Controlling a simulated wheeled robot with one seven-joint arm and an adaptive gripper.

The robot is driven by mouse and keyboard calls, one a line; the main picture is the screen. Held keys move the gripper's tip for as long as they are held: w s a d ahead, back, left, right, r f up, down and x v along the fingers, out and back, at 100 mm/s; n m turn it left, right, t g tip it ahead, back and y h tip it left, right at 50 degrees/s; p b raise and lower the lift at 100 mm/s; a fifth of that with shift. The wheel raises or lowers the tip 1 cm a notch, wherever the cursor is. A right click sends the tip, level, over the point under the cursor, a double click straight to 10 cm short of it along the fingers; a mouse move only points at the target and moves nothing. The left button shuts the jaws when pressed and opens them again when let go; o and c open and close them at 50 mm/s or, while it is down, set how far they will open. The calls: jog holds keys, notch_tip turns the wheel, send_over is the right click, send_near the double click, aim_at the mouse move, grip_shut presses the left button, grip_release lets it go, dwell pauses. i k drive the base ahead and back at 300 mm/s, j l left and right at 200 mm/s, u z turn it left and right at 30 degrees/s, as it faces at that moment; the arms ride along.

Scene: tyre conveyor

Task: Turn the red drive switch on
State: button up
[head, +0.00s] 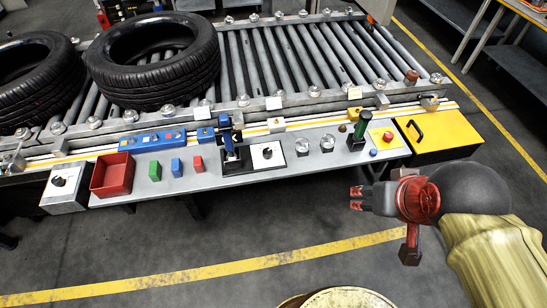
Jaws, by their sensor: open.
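My gripper (357,198) is at the right in the head view, over the floor in front of the bench, with its fingers towards the left. It is open and empty, apart from everything on the bench. No label shows which part is the red drive switch. A small red button or knob (388,136) sits on a yellow panel (379,140) at the bench's right end, up and right of my gripper. A small red block (198,163) stands left of the middle, beside a blue block (176,167) and a green block (154,171). Switch positions are too small to tell.
The grey bench (225,180) also bears a red bin (112,173), a blue button panel (158,139), a blue upright device (228,135), a dial plate (267,154) and a green upright handle (360,125). Behind is a roller conveyor (290,55) with tyres (150,90). The front floor is clear.

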aim_at(388, 136)
jog(key=i+z, duration=0.2)
jog(key=i, duration=0.7)
jog(key=l, duration=0.1)
